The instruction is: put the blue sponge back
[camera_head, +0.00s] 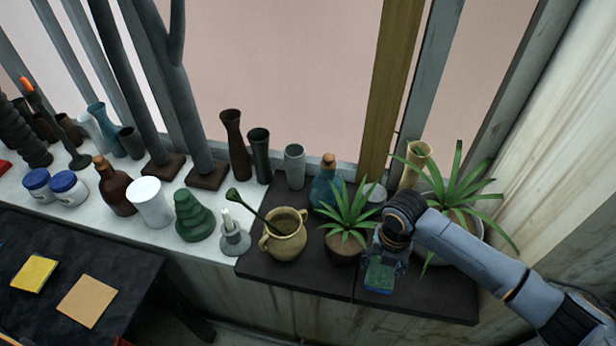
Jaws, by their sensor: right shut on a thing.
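My right arm comes in from the lower right, and its gripper (384,262) points down over the dark slab beside a potted plant. It is shut on a small block with a green face and blue edges, the blue sponge (380,277). The gripper and wrist hide part of the sponge. I cannot tell whether the sponge touches the slab (424,301) or is just above it. My left gripper is not in view.
A spiky potted plant (345,246) stands close left of the gripper, a larger plant (458,213) to its right. A two-handled jug (285,236) stands further left. A yellow sponge (34,272) and a tan square (86,300) lie on the black table (125,268).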

